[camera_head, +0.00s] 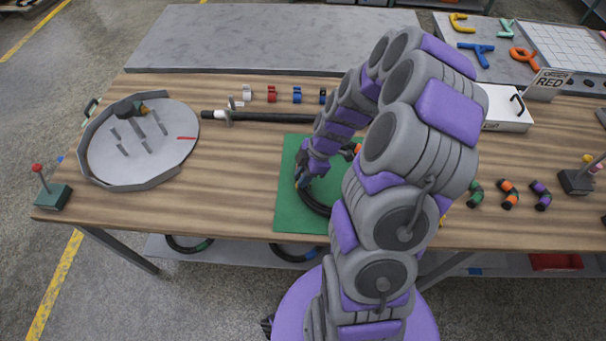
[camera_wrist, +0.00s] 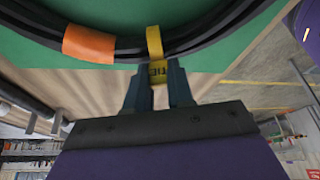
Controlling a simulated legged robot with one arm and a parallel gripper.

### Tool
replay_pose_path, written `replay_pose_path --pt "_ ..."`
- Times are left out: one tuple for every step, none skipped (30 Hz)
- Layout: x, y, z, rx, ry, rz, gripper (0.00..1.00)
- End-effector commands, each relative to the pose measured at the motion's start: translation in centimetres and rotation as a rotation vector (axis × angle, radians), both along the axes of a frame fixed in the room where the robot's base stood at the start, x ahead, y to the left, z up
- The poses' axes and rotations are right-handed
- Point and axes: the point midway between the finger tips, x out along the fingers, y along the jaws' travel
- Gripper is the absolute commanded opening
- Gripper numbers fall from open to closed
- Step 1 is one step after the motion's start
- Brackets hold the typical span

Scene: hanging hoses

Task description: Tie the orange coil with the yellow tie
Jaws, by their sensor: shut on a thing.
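The coil is a black hose with an orange band (camera_wrist: 88,44), lying on a green mat (camera_head: 290,205). In the wrist view the black hose (camera_wrist: 190,40) runs across the top. The yellow tie (camera_wrist: 154,42) goes over the hose, right of the orange band, and its end marked "TIE" hangs between my fingers. My gripper (camera_wrist: 160,80) is shut on the yellow tie at the coil's edge. In the head view my gripper (camera_head: 303,180) is low over the mat's left part, and my arm hides much of the coil.
A round grey tray (camera_head: 150,165) with pegs stands at the left. A black rod (camera_head: 270,117) and several small coloured clips (camera_head: 272,94) lie behind the mat. Short banded hose pieces (camera_head: 508,194) lie at the right. Bare table lies between tray and mat.

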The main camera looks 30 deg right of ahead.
Motion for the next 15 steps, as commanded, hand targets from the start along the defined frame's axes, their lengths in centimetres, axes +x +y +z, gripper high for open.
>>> replay_pose_path --pt "0.00 0.01 -0.12 0.000 0.000 0.000 0.00" --pt "0.00 0.01 -0.15 0.000 0.000 0.000 0.00" --pt "0.00 0.01 -0.20 0.000 0.000 0.000 0.00" --pt "-0.01 0.01 -0.25 0.000 0.000 0.000 0.00" --pt "0.00 0.01 -0.29 0.000 0.000 0.000 0.00" --pt "0.01 0.00 -0.34 0.000 0.000 0.000 0.00" --pt "0.00 0.01 -0.39 0.000 0.000 0.000 0.00" --pt "0.00 0.01 -0.43 0.000 0.000 0.000 0.00" --pt "0.01 0.01 -0.50 0.000 0.001 0.000 0.00" --pt "0.01 0.01 -0.56 0.000 0.001 0.000 0.00" --pt "0.01 0.02 -0.62 0.000 0.001 0.000 0.00" --pt "0.02 0.02 -0.71 0.000 0.002 0.001 0.00" --pt "0.03 0.02 -0.77 0.001 0.003 0.001 0.00" --pt "0.02 0.02 -0.82 0.001 0.003 0.001 0.00" --pt "0.00 0.04 -0.90 0.001 0.004 0.002 0.00"
